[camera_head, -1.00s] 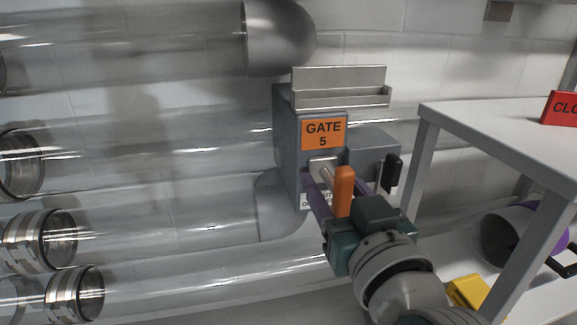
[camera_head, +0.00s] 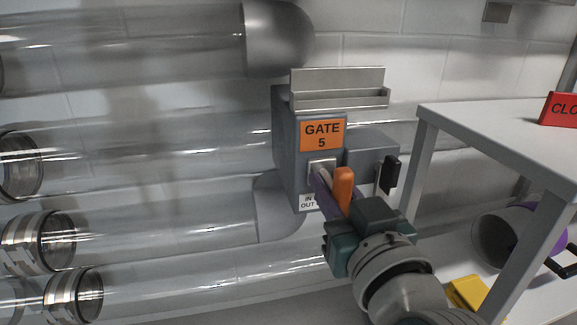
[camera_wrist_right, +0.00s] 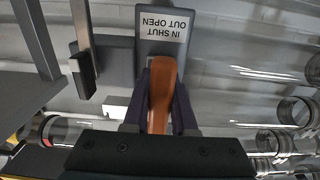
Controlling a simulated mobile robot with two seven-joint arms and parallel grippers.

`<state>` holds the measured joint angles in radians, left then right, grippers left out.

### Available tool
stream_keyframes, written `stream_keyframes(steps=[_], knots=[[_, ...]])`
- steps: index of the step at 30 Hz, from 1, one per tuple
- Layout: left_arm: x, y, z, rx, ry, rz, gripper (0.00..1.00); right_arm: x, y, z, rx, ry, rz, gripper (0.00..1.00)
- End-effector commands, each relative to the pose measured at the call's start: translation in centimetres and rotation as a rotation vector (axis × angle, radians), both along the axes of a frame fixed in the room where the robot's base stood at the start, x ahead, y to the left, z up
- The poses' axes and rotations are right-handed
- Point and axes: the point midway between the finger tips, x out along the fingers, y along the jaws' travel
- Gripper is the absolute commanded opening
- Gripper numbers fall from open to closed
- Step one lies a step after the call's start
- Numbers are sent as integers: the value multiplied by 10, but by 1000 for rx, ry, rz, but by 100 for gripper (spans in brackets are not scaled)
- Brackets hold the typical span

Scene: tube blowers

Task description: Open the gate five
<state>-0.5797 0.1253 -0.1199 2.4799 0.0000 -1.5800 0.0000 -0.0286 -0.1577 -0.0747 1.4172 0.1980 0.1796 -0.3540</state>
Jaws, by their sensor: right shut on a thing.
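The gate five box (camera_head: 294,150) is grey, with an orange "GATE 5" label (camera_head: 322,135) on its front. An orange handle (camera_head: 343,186) sticks out of the box front, below the label. My right gripper (camera_head: 336,192) is at the handle, with its purple fingers on either side of it. In the right wrist view the orange handle (camera_wrist_right: 161,90) lies between the two fingers, which are shut on it. A white label (camera_wrist_right: 163,26) there reads "IN SHUT, OUT OPEN", upside down. My left gripper is not in view.
Clear tubes (camera_head: 150,215) run along the wall left of the box. A black-gripped lever (camera_head: 391,174) stands close right of my right gripper. A grey table (camera_head: 500,135) with a red sign (camera_head: 560,108) is at the right, and a yellow object (camera_head: 468,292) lies below.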

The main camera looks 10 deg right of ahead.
Motion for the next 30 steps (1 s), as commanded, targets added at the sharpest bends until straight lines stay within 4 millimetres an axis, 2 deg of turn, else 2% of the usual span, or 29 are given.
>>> stream_keyframes(steps=[21, 25, 30], knots=[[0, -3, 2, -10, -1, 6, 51, -1, 0, 0, 0, 1, 0, 0], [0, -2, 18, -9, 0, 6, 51, -20, -1, 4, -1, 6, -1, 0], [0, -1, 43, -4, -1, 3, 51, -61, -2, 4, -1, 7, -1, 0]])
